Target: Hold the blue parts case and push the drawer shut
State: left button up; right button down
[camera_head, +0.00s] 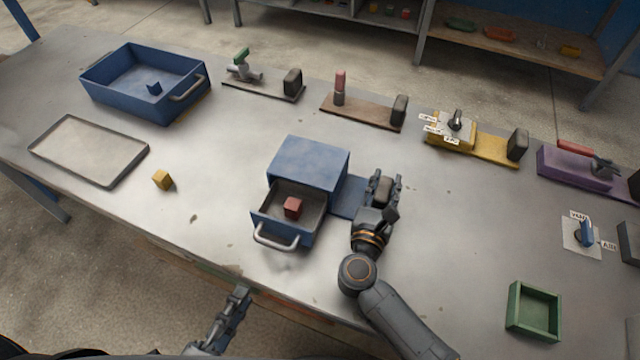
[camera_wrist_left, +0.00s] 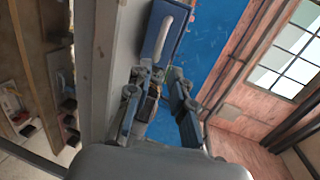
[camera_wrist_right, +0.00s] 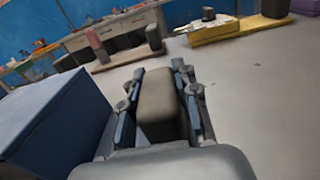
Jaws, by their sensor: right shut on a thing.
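The blue parts case (camera_head: 308,163) stands near the middle of the table. Its drawer (camera_head: 285,222) is pulled out toward the front edge, with a red cube (camera_head: 292,208) inside and a grey bar handle (camera_head: 276,240). My right gripper (camera_head: 384,190) is shut on the dark grip block (camera_wrist_right: 158,100) on the blue plate (camera_head: 348,196) at the case's right side. My left gripper (camera_head: 240,294) is open and empty, in front of the table edge and apart from the drawer. The drawer handle also shows beyond its fingers in the left wrist view (camera_wrist_left: 164,36).
A blue bin (camera_head: 135,100), a grey tray (camera_head: 90,150) and a yellow cube (camera_head: 162,180) lie to the left. Several fixtures line the back, including a yellow one (camera_head: 480,145). A green box (camera_head: 533,311) sits at the front right. Table between is mostly clear.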

aim_at(273, 243)
pick_arm(q)
jog(key=shift+d, duration=0.1)
jog(key=shift+x, duration=6.9)
jog(key=shift+c, duration=0.4)
grip_shut()
